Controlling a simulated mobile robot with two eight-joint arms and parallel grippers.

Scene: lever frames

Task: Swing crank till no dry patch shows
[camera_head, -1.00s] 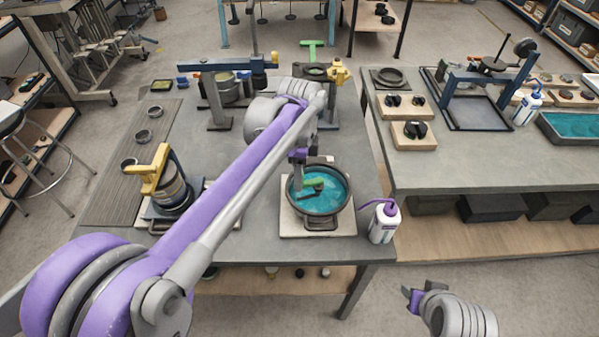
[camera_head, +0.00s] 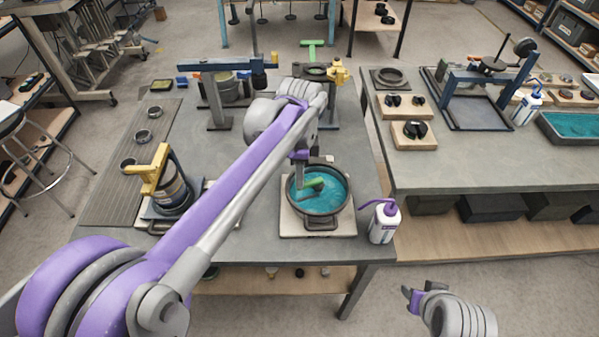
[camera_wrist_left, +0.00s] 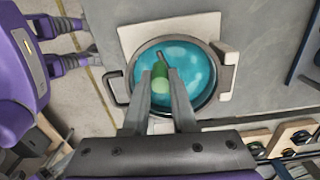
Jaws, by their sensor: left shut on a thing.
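A round dark-rimmed pan (camera_head: 318,222) of teal liquid (camera_head: 335,196) sits on a pale square board (camera_head: 290,225) near the table's front edge. The crank's green handle (camera_head: 315,184) shows over the liquid. It also shows in the left wrist view (camera_wrist_left: 160,72), between the fingers, with a dark arm beyond it. My left gripper (camera_head: 302,178) is shut on the green handle, above the pan. Pale spots show on the teal surface (camera_wrist_left: 200,70) in the wrist view; I cannot tell whether they are dry patches or glints. My right gripper (camera_head: 411,297) hangs clear of the table; its finger gap is unclear.
A purple-capped white bottle (camera_head: 384,222) stands close right of the pan. A yellow-handled device (camera_head: 160,180) stands left, beyond my left arm. A blue-beamed frame (camera_head: 215,95) stands behind. A second table (camera_head: 460,165) is at right, with a gap between the tables.

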